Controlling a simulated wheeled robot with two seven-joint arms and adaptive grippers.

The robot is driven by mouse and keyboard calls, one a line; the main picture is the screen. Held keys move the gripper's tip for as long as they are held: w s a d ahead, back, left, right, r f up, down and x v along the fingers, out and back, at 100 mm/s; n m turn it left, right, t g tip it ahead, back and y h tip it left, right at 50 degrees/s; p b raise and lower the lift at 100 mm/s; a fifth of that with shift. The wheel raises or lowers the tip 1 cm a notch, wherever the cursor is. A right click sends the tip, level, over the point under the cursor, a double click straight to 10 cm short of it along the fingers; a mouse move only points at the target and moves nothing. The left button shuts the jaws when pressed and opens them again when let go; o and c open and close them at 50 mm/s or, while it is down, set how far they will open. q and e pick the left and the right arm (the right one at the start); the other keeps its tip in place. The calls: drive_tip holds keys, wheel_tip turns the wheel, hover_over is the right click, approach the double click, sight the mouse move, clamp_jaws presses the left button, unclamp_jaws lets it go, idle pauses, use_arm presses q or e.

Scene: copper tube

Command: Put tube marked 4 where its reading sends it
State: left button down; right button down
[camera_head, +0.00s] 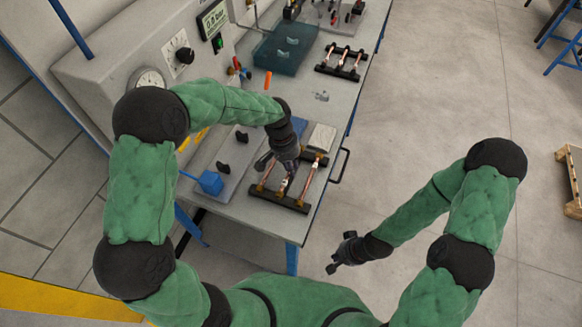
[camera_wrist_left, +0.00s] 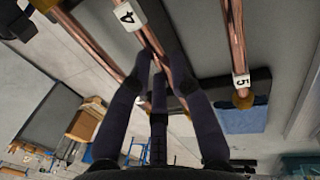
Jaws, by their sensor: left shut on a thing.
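The copper tube marked 4 (camera_wrist_left: 127,15) is between the fingers of my left gripper (camera_wrist_left: 160,75) in the left wrist view. My left gripper (camera_head: 288,172) is shut on it over the near black rack (camera_head: 292,205) in the head view. I cannot tell whether the tube is lifted off the rack. The tube marked 5 (camera_wrist_left: 236,45) lies beside it, and a third copper tube (camera_wrist_left: 88,42) lies on the other side. My right gripper (camera_head: 340,258) hangs over the floor, away from the bench; its finger opening is unclear.
A far rack (camera_head: 320,68) with several copper tubes stands on the bench, beside a blue-green translucent tank (camera_head: 258,53). A blue block (camera_head: 210,182) sits left of the near rack.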

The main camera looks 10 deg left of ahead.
use_arm(q)
drive_tip(key=shift+f, duration=0.3)
drive_tip(key=shift+f, duration=0.15)
drive_tip(key=c, duration=1.1)
unclamp_jaws()
